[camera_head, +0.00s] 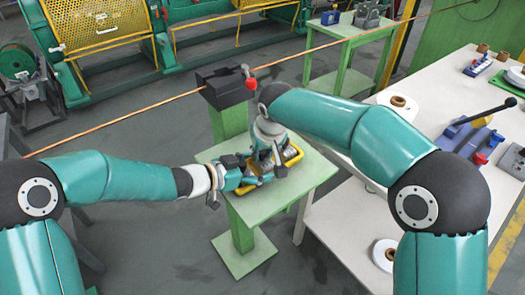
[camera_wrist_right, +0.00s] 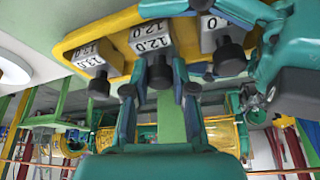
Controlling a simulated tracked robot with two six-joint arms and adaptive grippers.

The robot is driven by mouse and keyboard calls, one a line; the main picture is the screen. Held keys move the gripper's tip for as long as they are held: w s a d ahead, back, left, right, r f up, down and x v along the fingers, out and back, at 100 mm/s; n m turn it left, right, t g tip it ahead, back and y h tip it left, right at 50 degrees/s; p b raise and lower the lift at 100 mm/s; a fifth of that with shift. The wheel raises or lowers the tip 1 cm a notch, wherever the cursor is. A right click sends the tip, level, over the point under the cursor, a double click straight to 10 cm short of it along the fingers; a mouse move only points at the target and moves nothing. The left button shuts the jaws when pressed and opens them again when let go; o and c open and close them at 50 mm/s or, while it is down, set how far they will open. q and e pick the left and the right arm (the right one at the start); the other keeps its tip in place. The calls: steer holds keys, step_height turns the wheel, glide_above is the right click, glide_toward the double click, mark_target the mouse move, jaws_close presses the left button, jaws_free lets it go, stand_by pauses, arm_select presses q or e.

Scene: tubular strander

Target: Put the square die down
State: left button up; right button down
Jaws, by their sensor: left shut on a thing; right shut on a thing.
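The yellow tray (camera_head: 293,157) is at the small green table, between my two grippers. In the right wrist view it (camera_wrist_right: 72,42) holds several silver square dies with dark knobs. The middle die (camera_wrist_right: 152,36) reads 12.0, and my right gripper (camera_wrist_right: 159,92) is shut on its knob, a finger on each side. A die (camera_wrist_right: 92,62) marked 13.0 is on its left and another die (camera_wrist_right: 214,35) on its right. My left gripper (camera_head: 247,176) is shut at the tray's left side. The exact contact of its fingers is hidden, as is whether the held die touches the tray floor.
The green table (camera_head: 300,190) has bare top around the tray. A dark box with a red-knobbed lever (camera_head: 228,90) stands behind it, with a copper wire (camera_head: 130,112) running past. A white workbench (camera_head: 440,90) with tools and spools is at right.

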steer(key=c, duration=1)
jaws_free()
steer(key=shift+o, duration=0.2)
steer(key=v, duration=1.2)
arm_select(q)
steer(key=o, duration=1.2)
steer(key=shift+c, duration=0.2)
